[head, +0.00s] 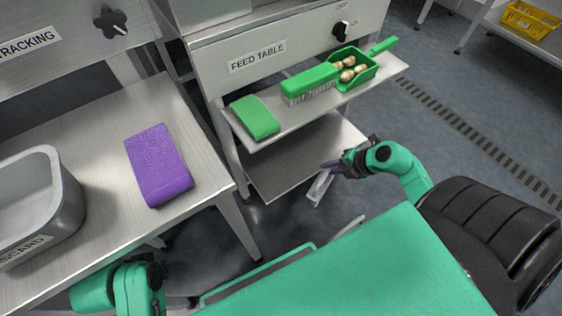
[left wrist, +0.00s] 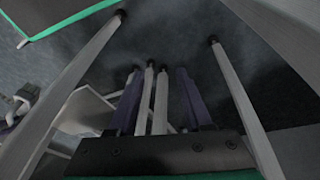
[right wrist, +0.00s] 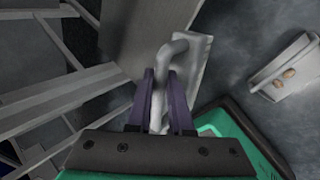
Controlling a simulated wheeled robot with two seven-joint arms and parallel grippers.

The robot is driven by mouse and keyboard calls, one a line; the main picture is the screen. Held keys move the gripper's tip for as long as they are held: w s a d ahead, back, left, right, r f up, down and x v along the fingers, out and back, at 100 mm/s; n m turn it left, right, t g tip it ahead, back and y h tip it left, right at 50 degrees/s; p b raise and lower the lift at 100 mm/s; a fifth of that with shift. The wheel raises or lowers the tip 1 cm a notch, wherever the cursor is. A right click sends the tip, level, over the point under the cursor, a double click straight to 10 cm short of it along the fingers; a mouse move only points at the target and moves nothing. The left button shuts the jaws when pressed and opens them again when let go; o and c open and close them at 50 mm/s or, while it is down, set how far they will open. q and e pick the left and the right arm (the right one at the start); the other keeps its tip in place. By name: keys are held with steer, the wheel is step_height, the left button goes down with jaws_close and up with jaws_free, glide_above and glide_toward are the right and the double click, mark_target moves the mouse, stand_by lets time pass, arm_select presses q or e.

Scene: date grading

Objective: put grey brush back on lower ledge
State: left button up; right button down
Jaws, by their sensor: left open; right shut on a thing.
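The grey brush (head: 320,188) is in my right gripper (head: 338,166), off the right front of the feed table's lower ledge (head: 285,172). In the right wrist view, the purple fingers (right wrist: 163,85) are shut on its curved grey handle (right wrist: 172,50); its pale flat head (right wrist: 194,70) shows beyond. The brush is apart from the ledge in the head view. My left gripper (head: 180,268) is open and empty, low beside the left table; its spread fingers (left wrist: 160,85) show in the left wrist view.
The upper ledge holds a green block (head: 254,117), a green brush (head: 310,80) and a green scoop (head: 368,70) with several dates. A purple block (head: 158,165) and grey discard bin (head: 62,205) stand on the left table. The lower ledge's visible surface is bare.

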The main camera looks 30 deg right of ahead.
arm_select(q)
steer(key=w+d+f+t+h+b, duration=0.4)
steer(key=w+d+f+t, duration=0.1)
steer(key=d, duration=0.5)
steer(key=shift+d+f+t, duration=0.25)
steer(key=shift+f+t, duration=0.35)
steer(key=shift+f, duration=0.25)
arm_select(e)
steer(key=w+a+f, duration=0.1)
steer(key=w+a, duration=0.2)
steer(key=w, duration=0.3)
steer(key=w+a+f, duration=0.2)
steer(key=w+a, duration=0.2)
steer(key=w, duration=0.2)
steer(key=shift+w+a+f, duration=0.2)
steer(key=shift+a+f, duration=0.05)
steer(key=shift+f, duration=0.1)
steer(key=c, duration=0.8)
jaws_free()
